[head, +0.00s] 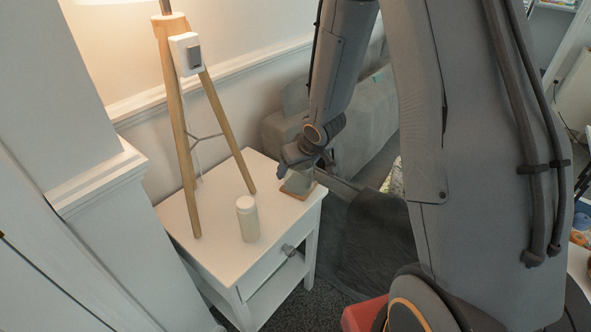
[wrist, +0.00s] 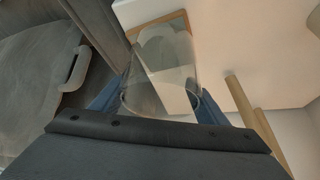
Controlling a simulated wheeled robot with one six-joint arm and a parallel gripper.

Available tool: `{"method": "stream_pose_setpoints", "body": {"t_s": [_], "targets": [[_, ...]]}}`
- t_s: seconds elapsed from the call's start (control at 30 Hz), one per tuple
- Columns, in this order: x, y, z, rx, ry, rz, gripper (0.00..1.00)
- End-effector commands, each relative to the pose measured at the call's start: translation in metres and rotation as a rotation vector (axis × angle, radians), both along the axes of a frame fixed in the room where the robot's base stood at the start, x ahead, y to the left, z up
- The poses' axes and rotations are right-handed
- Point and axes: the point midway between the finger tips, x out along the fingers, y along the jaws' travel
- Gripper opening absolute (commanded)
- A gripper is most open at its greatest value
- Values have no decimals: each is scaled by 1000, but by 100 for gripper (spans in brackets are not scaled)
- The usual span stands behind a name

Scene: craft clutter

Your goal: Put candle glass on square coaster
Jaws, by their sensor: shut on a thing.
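The candle glass (wrist: 163,80) is clear and sits between the two blue fingers of my gripper (wrist: 160,105) in the wrist view. My gripper (head: 300,168) is shut on it at the right back corner of the white side table in the head view, where the glass (head: 297,183) shows faintly. The square coaster (head: 312,193) is tan-edged and lies under the glass near that corner. In the wrist view the coaster (wrist: 176,19) shows behind and through the glass. I cannot tell whether the glass touches the coaster.
A white side table (head: 185,222) carries a lamp with wooden tripod legs (head: 188,150) and a cream bottle (head: 248,218). The table's front between them is bare. A grey sofa (head: 370,120) stands behind, close to the table's right edge.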

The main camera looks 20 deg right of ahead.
Motion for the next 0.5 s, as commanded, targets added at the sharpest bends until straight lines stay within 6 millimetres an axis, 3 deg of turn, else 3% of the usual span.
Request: {"method": "stream_pose_setpoints", "body": {"t_s": [0.27,0.3,0.4,0.5], "targets": [[0,0,-2,0,-1,1,36],[0,0,-3,0,0,1,70],[0,0,-2,0,0,1,86],[0,0,-2,0,0,1,87]]}}
